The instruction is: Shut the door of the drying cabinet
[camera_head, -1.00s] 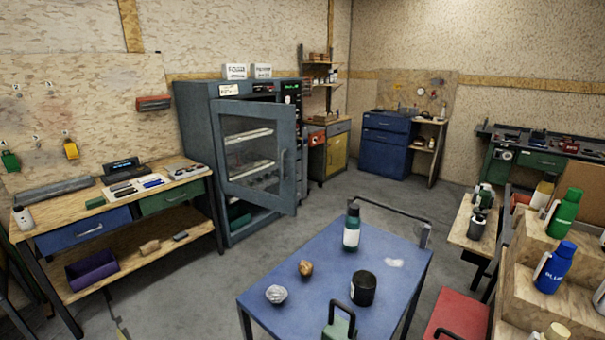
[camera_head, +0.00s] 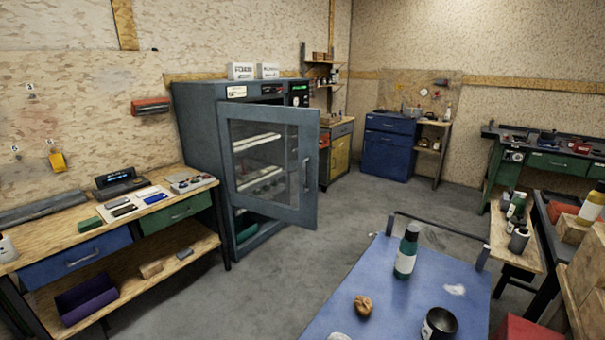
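The drying cabinet (camera_head: 198,122) is a tall grey-blue box against the back wall, left of the middle. Its door (camera_head: 308,190) has a grey frame, a window and a handle (camera_head: 306,173) near its right edge. The door stands open, swung out toward me from its left side. Through the window, shelves with pale items show inside. A gap shows below the door, with a green thing low in the cabinet. Neither of my grippers is in view, and nothing is seen touching the door.
A workbench (camera_head: 185,225) with drawers stands left of the cabinet. A blue cart table (camera_head: 340,278) with a green bottle (camera_head: 406,250), a brown lump (camera_head: 363,306) and a black cup (camera_head: 439,324) is at front right. Grey floor (camera_head: 270,270) is clear between them.

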